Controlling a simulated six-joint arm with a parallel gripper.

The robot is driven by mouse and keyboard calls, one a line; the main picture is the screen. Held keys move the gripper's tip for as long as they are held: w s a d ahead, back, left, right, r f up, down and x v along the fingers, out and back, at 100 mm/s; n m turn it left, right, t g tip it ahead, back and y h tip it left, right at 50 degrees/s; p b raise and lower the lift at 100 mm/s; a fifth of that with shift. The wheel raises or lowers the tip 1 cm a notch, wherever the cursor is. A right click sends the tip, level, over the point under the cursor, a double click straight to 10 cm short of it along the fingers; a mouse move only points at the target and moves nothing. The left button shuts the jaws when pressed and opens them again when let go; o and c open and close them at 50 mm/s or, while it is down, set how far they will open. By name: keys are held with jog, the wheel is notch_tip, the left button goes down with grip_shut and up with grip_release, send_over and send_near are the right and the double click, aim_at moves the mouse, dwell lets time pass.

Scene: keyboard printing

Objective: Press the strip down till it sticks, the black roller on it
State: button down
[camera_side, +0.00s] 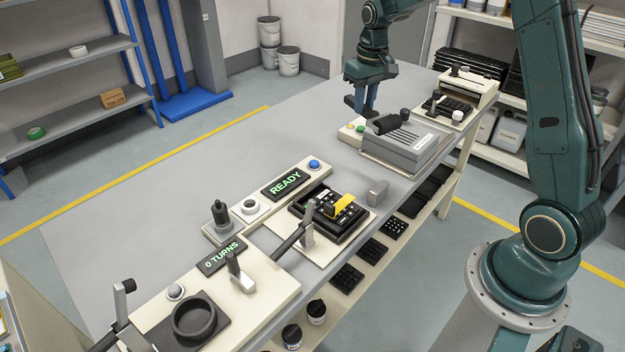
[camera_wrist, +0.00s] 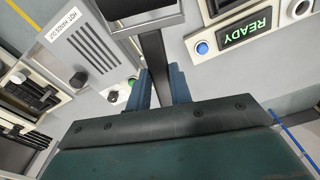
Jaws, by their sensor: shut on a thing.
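My gripper (camera_side: 368,110) is shut on the handle of the black roller (camera_side: 388,124), high over the bench near the grey vented box. In the wrist view my gripper (camera_wrist: 158,88) has the handle between its fingers, and the roller's dark head (camera_wrist: 145,14) is cut off by the top edge. A yellow strip (camera_side: 341,206) lies on a black keypad (camera_side: 322,222) on a cream base near the middle of the bench. The roller is well apart from the strip. The strip is out of the wrist view, and how flat it lies is hard to tell.
The grey vented box (camera_side: 408,140) has a black knob and a hot warning. A READY panel (camera_side: 286,183) with a blue button stands left of the keypad. A small grey block (camera_side: 378,193) and a levered station (camera_side: 240,272) stand nearby.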

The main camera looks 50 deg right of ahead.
jog(key=s+a+f+m+h, duration=0.4)
jog(key=a+m, duration=0.6)
jog(key=m, duration=0.5)
jog(key=shift+s+g, duration=0.4)
jog(key=shift+s, duration=1)
jog(key=shift+a+f, duration=0.1)
jog(key=shift+f, duration=0.1)
jog(key=shift+f, duration=2.85)
jog(key=shift+f, duration=0.55)
jog(key=shift+d, duration=1.75)
